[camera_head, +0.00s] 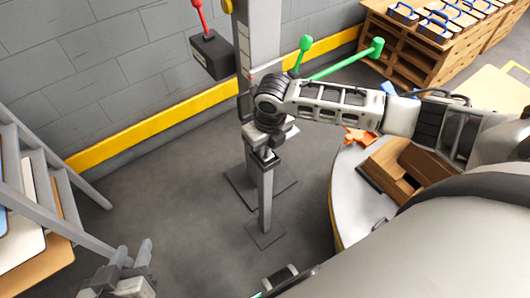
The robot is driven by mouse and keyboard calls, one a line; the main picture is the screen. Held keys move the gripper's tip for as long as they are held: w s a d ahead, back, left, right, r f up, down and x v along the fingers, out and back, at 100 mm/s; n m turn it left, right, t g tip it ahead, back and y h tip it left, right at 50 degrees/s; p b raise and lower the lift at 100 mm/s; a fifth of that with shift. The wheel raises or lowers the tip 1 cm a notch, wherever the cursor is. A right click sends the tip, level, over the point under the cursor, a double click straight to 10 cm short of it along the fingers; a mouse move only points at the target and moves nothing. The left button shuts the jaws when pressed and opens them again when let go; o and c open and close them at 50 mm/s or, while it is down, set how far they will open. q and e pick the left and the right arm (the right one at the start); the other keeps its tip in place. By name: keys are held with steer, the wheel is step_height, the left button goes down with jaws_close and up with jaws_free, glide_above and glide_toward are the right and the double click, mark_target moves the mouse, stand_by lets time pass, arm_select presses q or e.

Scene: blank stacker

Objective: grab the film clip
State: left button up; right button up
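I cannot make out the film clip for certain. My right arm comes in from the right, and my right gripper (264,154) points down at the top of a short grey post (265,200). The fingers are small and dark there, so I cannot tell whether they touch the post or hold anything. A small white piece (292,131) shows just right of this wrist, partly hidden; I cannot tell what it is. My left gripper (132,256) is low at the bottom left, its two fingers apart with nothing seen between them.
A tall grey column (258,40) with green-knobbed (377,47) and red levers stands behind the post. A round table (350,205) with a brown wooden box (400,165) and orange piece (360,137) is right. A rack (62,225) of boards stands left. Floor between is clear.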

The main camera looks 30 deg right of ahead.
jaws_close()
steer(key=shift+r, duration=0.1)
